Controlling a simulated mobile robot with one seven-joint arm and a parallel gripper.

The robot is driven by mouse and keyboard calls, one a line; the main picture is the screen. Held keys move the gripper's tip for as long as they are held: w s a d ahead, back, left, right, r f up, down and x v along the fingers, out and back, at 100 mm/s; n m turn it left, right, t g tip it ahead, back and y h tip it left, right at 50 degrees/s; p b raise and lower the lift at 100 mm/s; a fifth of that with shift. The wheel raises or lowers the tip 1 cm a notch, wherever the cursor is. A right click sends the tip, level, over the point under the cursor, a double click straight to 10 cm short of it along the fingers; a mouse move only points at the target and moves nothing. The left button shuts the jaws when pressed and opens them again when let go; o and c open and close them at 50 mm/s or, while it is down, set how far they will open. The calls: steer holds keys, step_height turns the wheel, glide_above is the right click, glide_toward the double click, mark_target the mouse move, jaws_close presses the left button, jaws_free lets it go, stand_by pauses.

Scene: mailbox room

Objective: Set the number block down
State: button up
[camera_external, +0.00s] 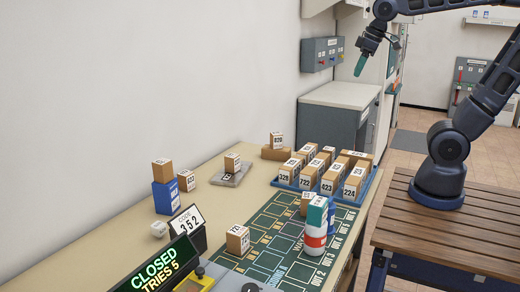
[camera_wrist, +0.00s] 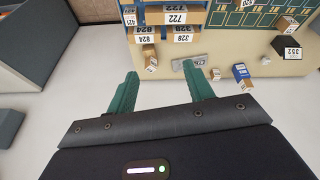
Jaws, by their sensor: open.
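My gripper (camera_external: 362,62) is raised high above the far end of the table, at the upper right in the external view. Its green fingers are spread with nothing between them in the wrist view (camera_wrist: 160,72). Several tan number blocks with white labels stand on the table. One block (camera_external: 238,240) is on the near part of the green board. Another block (camera_external: 307,203) is beside a stacked column. Blocks such as 722 (camera_external: 304,172) and 224 (camera_external: 354,183) stand in a blue tray (camera_external: 326,195). Which block is meant I cannot tell.
Block 820 (camera_external: 277,140) sits on a brown base. A block (camera_external: 232,162) rests on a grey slab, another (camera_external: 162,171) on a blue box. A 352 card (camera_external: 187,221) is near the CLOSED display (camera_external: 158,270).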

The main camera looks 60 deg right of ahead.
steer(key=s+d+f+m, duration=0.2)
steer(key=s+f, duration=0.3)
steer(key=s, duration=0.3)
steer(key=shift+s+d+f+t, duration=0.15)
steer(key=shift+s+d+t, duration=0.2)
steer(key=shift+d, duration=0.3)
